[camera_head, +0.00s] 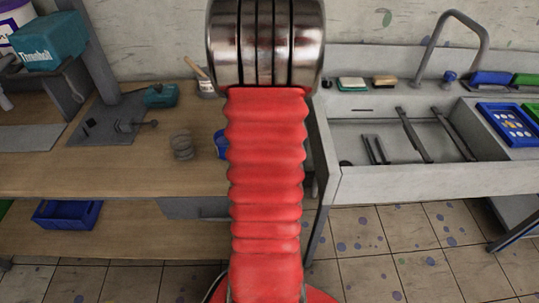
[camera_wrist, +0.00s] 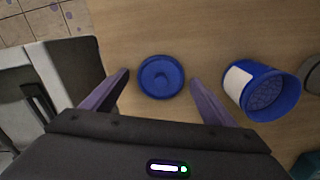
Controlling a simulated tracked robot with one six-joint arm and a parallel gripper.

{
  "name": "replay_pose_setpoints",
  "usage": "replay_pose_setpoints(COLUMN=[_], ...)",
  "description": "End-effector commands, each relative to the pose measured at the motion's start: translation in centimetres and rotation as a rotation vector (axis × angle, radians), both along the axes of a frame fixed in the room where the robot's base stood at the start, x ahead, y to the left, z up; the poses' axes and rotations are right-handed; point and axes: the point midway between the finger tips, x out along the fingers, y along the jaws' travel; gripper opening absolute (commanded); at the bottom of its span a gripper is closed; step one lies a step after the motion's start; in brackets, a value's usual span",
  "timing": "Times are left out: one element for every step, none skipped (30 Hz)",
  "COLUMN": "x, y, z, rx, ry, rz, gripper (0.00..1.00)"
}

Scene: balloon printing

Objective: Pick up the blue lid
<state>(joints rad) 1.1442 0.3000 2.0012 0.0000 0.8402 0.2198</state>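The blue lid (camera_wrist: 161,76) is a round disc lying flat on the wooden bench in the wrist view. My gripper (camera_wrist: 158,78) is open, with one purple finger on each side of the lid. Small gaps show between the fingers and the lid, and the gripper is not closed on it. In the head view my red arm hides the lid and the gripper.
A grey sink unit (camera_head: 420,179) is to the right. A grey coiled thing (camera_head: 181,145) sits on the wooden bench (camera_head: 110,180).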

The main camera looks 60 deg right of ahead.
Motion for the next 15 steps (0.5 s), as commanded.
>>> replay_pose_setpoints(x=[0.01, 0.01, 0.01, 0.01, 0.01, 0.01, 0.02, 0.02, 0.02, 0.02, 0.02, 0.02, 0.02, 0.02, 0.02], y=[0.0, 0.0, 0.0, 0.0, 0.0, 0.0, 0.0, 0.0, 0.0, 0.0, 0.0, 0.01, 0.01, 0.01, 0.01], z=[0.01, 0.01, 0.01, 0.01, 0.01, 0.01, 0.01, 0.01, 0.01, 0.01, 0.01, 0.01, 0.01, 0.01, 0.01], rx=[0.0, 0.0, 0.0, 0.0, 0.0, 0.0, 0.0, 0.0, 0.0, 0.0, 0.0, 0.0, 0.0, 0.0, 0.0], ry=[0.0, 0.0, 0.0, 0.0, 0.0, 0.0, 0.0, 0.0, 0.0, 0.0, 0.0, 0.0, 0.0, 0.0, 0.0], rz=[0.0, 0.0, 0.0, 0.0, 0.0, 0.0, 0.0, 0.0, 0.0, 0.0, 0.0, 0.0, 0.0, 0.0, 0.0], gripper=[0.75, 0.73, 0.71, 0.68, 0.66, 0.64, 0.61, 0.59, 0.56, 0.54, 0.52, 0.49, 0.47, 0.45, 0.42])
